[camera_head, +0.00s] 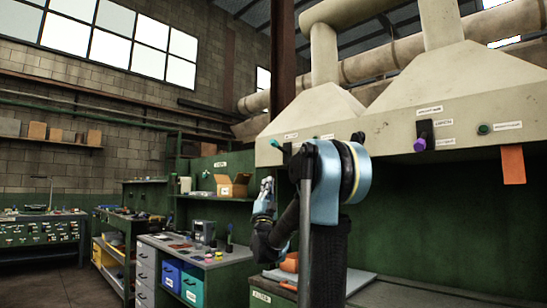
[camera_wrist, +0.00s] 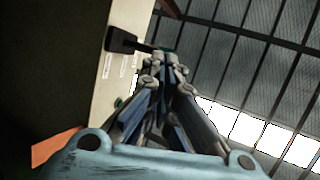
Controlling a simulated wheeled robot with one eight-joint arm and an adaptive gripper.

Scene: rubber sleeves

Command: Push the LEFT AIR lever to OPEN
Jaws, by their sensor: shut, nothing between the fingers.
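In the head view, a lever with a teal handle (camera_head: 275,145) sits at the left end of the pale hood's front panel, partly beside my arm. In the wrist view, a black lever block (camera_wrist: 122,41) is on the pale panel, with a dark rod reaching right to a small green end by my fingertips. My gripper (camera_wrist: 168,66) is shut and empty, its tips close to that rod end; contact cannot be told. In the head view my gripper (camera_head: 267,186) points up, below the teal handle in the picture. The lever labels are too small to read.
A second lever with a purple handle (camera_head: 420,144), a green button (camera_head: 484,129) and an orange tag (camera_head: 513,164) are further right on the panel. My arm hides part of the panel.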

